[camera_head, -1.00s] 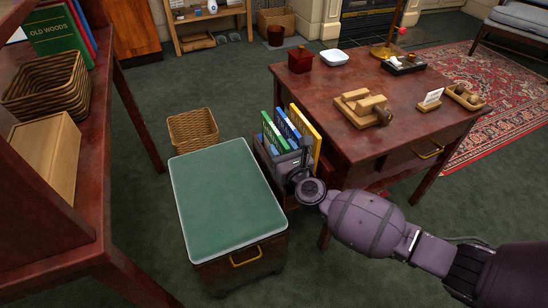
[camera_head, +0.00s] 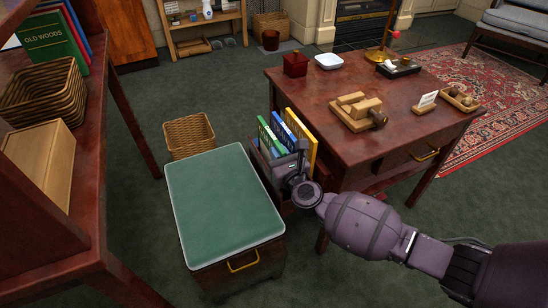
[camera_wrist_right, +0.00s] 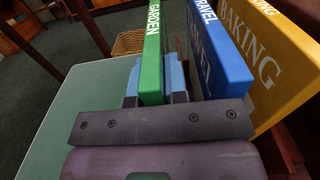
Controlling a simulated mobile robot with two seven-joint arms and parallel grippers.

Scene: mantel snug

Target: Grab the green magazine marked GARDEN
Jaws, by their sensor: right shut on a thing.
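The green magazine marked GARDEN (camera_wrist_right: 151,55) stands upright in the right wrist view, its spine lettering readable. In the head view the green magazine (camera_head: 266,131) is the leftmost in a dark holder (camera_head: 256,158) beside the desk. My right gripper (camera_wrist_right: 152,85) is shut on the green magazine, with a blue pad on each side of it. In the head view my right gripper (camera_head: 284,150) is over the front of the holder and hides part of the magazines. My left gripper is not in view.
A blue TRAVEL magazine (camera_wrist_right: 220,50) and a yellow BAKING magazine (camera_wrist_right: 270,60) stand close on the right. A green-topped chest (camera_head: 222,205) is left of the holder, the desk (camera_head: 330,110) right of it. A wicker basket (camera_head: 189,135) stands behind the chest.

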